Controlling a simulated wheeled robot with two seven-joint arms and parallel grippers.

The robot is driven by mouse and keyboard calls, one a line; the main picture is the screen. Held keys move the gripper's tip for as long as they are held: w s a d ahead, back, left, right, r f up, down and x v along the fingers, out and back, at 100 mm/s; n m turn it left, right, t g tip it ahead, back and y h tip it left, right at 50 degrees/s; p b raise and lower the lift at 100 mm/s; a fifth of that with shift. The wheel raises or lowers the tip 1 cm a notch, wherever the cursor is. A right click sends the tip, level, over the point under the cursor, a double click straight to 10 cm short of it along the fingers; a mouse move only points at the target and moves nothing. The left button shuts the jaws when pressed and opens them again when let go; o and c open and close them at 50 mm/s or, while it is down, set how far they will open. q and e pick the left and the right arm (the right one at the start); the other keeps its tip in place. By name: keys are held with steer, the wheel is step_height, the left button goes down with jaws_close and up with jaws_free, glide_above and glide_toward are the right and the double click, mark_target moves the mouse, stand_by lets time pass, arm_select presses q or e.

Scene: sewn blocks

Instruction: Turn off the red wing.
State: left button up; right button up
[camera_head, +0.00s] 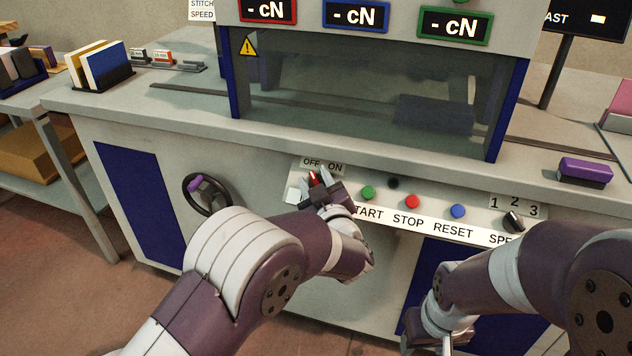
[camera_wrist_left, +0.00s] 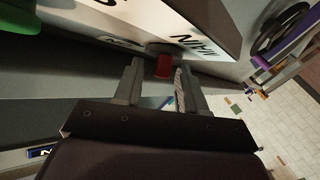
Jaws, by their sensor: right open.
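The red wing (camera_head: 313,179) is a small red switch handle on the sloped front panel, just under the OFF/ON label (camera_head: 323,167). My left gripper (camera_head: 325,188) is at it and partly covers it in the head view. In the left wrist view the red wing (camera_wrist_left: 163,67) shows between the two fingertips of my left gripper (camera_wrist_left: 159,80), with a gap on each side. The fingers are apart, and I cannot tell whether either touches it. Which way the wing points is hard to tell. My right gripper (camera_head: 432,332) is open and low at the front of the cabinet.
Right of the switch are a green button (camera_head: 368,192), a red button (camera_head: 412,201), a blue button (camera_head: 458,211) and a black speed knob (camera_head: 514,222). A handwheel (camera_head: 205,194) with a purple grip is to the left. A windowed machine housing stands behind the panel.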

arm_select(q)
steer(key=p+v, duration=0.2)
steer(key=v, duration=1)
steer(key=shift+s+p, duration=0.35)
steer(key=shift+p, duration=0.05)
steer(key=shift+w+d, duration=0.1)
